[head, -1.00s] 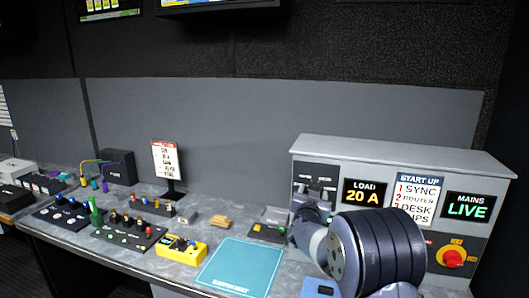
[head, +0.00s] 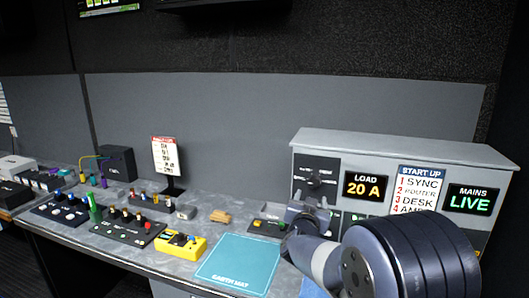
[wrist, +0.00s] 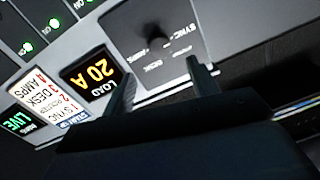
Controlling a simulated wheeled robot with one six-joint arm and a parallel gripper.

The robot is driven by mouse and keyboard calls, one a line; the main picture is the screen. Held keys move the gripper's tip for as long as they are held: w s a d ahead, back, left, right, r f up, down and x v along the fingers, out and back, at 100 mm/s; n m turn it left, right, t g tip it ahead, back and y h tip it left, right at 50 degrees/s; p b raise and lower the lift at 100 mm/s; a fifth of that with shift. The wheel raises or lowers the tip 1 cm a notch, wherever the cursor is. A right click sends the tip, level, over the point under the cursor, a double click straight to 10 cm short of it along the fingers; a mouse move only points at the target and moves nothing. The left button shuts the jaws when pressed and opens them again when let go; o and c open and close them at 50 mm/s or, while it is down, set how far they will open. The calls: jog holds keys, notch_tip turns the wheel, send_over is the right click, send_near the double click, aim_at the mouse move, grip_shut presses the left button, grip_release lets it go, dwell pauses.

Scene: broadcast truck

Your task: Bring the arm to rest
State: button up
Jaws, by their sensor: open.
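My gripper (wrist: 160,85) is open in the wrist view, its two dark fingers apart with nothing between them. Just beyond the fingertips is the grey panel of the power cabinet, with a dark round knob (wrist: 158,42) lettered SYNC and DESK. In the head view my arm reaches in from the lower right, and its wrist sits in front of the left part of the cabinet (head: 400,149). The knob also shows there (head: 314,181).
The LOAD display (head: 367,187) reads 20 A and the MAINS display (head: 467,201) reads LIVE. A teal earth mat (head: 238,264), a yellow box (head: 180,245) and several button panels (head: 128,226) lie on the desk to the left. A sign (head: 165,157) stands behind them.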

aim_at(313, 184)
jog(key=p+x, duration=0.2)
jog(key=x, duration=0.6)
jog(key=shift+w+d+r, duration=0.1)
jog(key=shift+w+d, duration=0.05)
jog(key=shift+w, duration=0.2)
jog(key=shift+f+m+b, duration=0.3)
jog(key=shift+m+b, duration=0.15)
jog(key=shift+m, duration=0.05)
jog(key=shift+s+m+b, duration=0.2)
jog(key=shift+m+b, duration=0.35)
jog(key=shift+m, duration=0.35)
jog(key=m+b, duration=0.2)
jog(key=m, duration=0.2)
jog(key=shift+m+b, duration=0.3)
jog(key=m+b, duration=0.2)
jog(key=m, duration=0.2)
jog(key=m+h+b, duration=0.1)
jog(key=m+b, duration=0.1)
jog(key=m, duration=0.4)
jog(key=shift+r, duration=0.1)
jog(key=m, duration=0.5)
jog(key=shift+r+m+b, duration=0.1)
jog(key=shift+m+b, duration=0.2)
jog(key=shift+m, duration=0.1)
jog(key=shift+a, duration=0.25)
